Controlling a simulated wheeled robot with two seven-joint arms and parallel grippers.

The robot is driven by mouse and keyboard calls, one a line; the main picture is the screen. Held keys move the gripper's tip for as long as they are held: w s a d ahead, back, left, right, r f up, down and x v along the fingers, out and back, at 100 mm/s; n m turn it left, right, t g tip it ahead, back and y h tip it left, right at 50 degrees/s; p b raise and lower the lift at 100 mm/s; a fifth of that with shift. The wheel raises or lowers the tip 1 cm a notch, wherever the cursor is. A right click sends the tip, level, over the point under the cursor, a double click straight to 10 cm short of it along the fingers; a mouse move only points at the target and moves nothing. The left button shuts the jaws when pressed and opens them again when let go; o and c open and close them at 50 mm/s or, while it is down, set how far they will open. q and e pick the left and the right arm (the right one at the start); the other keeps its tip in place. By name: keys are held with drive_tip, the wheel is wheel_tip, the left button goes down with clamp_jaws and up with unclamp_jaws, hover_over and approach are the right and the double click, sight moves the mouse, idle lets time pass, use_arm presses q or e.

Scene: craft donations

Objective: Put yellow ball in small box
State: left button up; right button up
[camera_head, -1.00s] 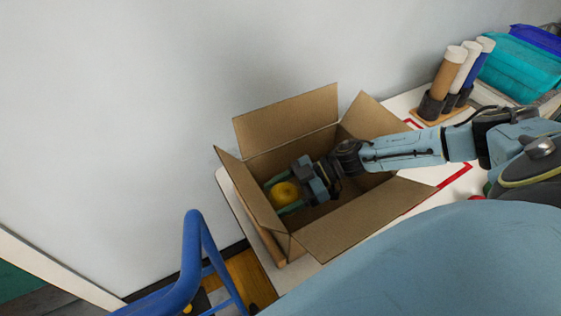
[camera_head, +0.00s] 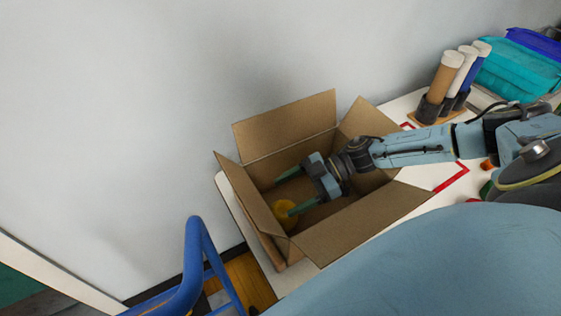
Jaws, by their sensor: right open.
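The small box (camera_head: 363,226) is an open brown cardboard box on a white table, with its flaps spread outward. The yellow ball (camera_head: 285,213) lies inside the box, low down near its left end. My right gripper (camera_head: 289,192) reaches into the box from the right. Its green fingers are spread wide and hold nothing. The lower finger overlaps the ball in the view and hides part of it; I cannot tell whether they touch. My left gripper is out of view.
Several tubes (camera_head: 447,78) stand in a dark holder right of the box. Teal bins (camera_head: 515,68) lie at the far right. A blue rail (camera_head: 193,265) rises at the lower left. A white wall (camera_head: 120,120) stands behind the box.

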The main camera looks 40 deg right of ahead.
drive_tip(key=shift+p+v, duration=0.35)
drive_tip(key=shift+v, duration=1.8)
